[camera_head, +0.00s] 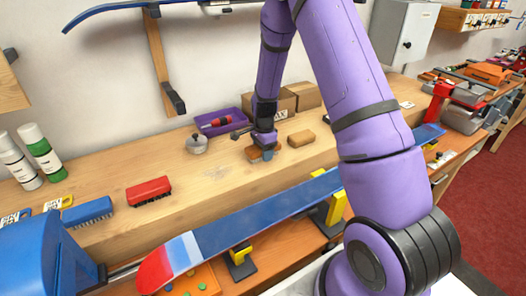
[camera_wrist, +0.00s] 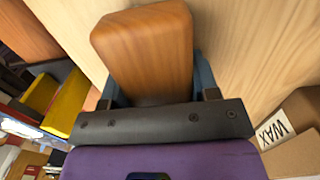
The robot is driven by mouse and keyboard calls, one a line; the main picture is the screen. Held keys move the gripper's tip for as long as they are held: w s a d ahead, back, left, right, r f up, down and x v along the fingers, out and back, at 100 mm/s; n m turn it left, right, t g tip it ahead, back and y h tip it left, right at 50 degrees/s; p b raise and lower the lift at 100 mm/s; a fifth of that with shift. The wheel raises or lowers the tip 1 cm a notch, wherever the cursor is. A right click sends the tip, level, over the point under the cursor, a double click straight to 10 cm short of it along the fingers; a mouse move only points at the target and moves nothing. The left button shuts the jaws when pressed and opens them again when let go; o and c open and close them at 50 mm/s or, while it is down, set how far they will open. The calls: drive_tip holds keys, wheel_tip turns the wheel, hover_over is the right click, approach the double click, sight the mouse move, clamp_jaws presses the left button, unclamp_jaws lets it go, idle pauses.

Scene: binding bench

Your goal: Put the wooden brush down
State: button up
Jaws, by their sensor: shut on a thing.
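The wooden brush is a brown wooden block (camera_wrist: 148,48), seen large in the wrist view between my gripper's fingers (camera_wrist: 155,85). It also shows as a small brown piece (camera_head: 253,153) at my gripper (camera_head: 267,153) in the head view. My gripper is shut on it, over the rear part of the wooden bench top (camera_head: 222,180). The brush is at or just above the wood; I cannot tell if it touches. Its underside is hidden.
Another brown block (camera_head: 301,138) lies just right of my gripper. Behind are cardboard boxes (camera_head: 305,95), a purple tray (camera_head: 205,124) and a grey round container (camera_head: 197,144). A red brush (camera_head: 148,191) lies at left. A blue ski (camera_head: 250,222) runs along the front. Bench between is clear.

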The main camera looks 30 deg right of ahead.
drive_tip(key=shift+s+f, duration=0.15)
drive_tip(key=shift+f, duration=0.25)
